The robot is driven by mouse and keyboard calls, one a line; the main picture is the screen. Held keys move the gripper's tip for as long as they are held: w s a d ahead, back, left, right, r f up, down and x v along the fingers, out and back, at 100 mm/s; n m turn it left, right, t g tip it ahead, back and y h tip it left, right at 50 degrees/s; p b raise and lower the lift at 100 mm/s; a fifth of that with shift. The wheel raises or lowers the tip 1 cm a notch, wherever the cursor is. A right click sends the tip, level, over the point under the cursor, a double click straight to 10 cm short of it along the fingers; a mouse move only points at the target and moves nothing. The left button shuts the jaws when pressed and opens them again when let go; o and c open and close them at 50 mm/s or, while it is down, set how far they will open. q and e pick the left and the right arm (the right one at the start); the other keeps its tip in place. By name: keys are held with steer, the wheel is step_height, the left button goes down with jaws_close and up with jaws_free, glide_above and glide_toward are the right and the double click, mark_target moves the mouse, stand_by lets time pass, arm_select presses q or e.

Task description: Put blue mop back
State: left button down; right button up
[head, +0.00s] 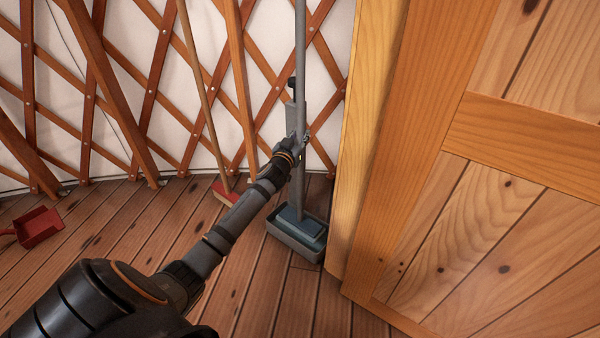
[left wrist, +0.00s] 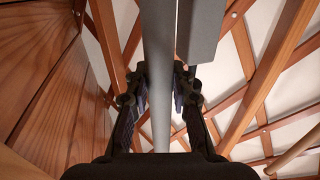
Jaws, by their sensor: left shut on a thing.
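The blue mop has a long grey handle (head: 301,40) and a blue-grey head (head: 302,222). It stands nearly upright in the corner beside the wooden door frame. Its head is over or inside a grey tray (head: 283,244) on the floor; I cannot tell whether it rests on the tray's bottom. My left gripper (head: 299,148) is shut on the handle, well above the head. In the left wrist view the handle (left wrist: 157,40) runs between the two fingers. A grey upright holder (head: 291,112) with a dark clip stands right beside the handle. My right gripper is not in view.
A red broom (head: 224,193) with a wooden stick leans on the lattice wall (head: 150,75), left of the tray. A red dustpan (head: 38,227) lies at the far left. A wooden door panel (head: 480,230) closes off the right. The plank floor in front is clear.

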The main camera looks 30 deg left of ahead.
arm_select(q)
step_height(320, 180, down, 5)
steer(key=shift+r+b, duration=0.2)
steer(key=shift+b, duration=1.05)
steer(key=shift+f, duration=0.2)
steer(key=c, duration=1.2)
jaws_free()
steer(key=shift+o, duration=0.2)
